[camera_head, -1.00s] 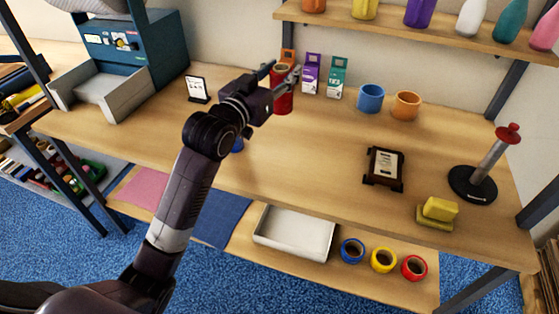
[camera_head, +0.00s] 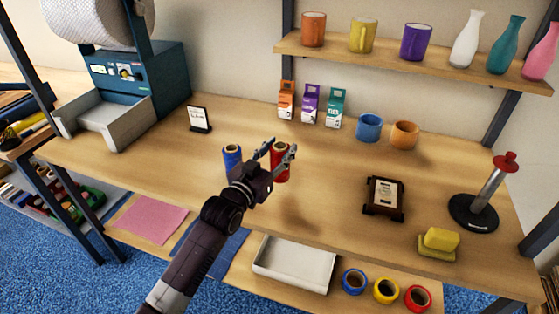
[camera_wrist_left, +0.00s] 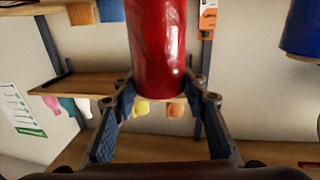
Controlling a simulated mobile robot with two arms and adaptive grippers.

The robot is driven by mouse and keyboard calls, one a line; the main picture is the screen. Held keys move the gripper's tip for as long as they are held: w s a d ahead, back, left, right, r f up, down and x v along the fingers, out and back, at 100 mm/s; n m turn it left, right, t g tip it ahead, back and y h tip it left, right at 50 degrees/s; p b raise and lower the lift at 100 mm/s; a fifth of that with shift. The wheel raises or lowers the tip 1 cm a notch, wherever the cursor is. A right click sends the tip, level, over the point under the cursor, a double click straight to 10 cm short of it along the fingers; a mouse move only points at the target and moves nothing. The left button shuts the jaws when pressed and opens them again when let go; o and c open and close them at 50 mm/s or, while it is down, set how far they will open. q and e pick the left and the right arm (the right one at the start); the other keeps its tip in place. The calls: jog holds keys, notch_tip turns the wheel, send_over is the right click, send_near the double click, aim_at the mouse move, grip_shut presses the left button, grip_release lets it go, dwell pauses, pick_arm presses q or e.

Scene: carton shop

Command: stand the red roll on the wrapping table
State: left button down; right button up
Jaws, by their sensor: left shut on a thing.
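The red roll (camera_head: 281,172) is upright between the fingers of my left gripper (camera_head: 279,154), over the wrapping table (camera_head: 330,160). In the head view the gripper and its fingers partly cover it. It looks a little above the table top, though its lower end is hard to judge. In the left wrist view the red roll (camera_wrist_left: 158,45) sits between the two fingertips of my left gripper (camera_wrist_left: 163,90), which is shut on it. A blue roll (camera_head: 232,157) stands on the table just left of the gripper. My right gripper is not in view.
Small boxes (camera_head: 310,104) and two mugs (camera_head: 369,127) stand along the back. A framed plaque (camera_head: 385,196), a yellow sponge (camera_head: 440,240) and a black-based stand (camera_head: 473,212) are to the right. A small sign (camera_head: 199,119) is at left. Table between roll and plaque is clear.

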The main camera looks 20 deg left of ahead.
aim_at(275, 166)
pick_arm(q)
notch_tip(275, 166, down, 4)
jog(key=shift+r, duration=0.1)
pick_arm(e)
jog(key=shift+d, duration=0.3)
pick_arm(q)
jog(key=shift+f, duration=0.3)
jog(key=c, duration=1.2)
grip_release()
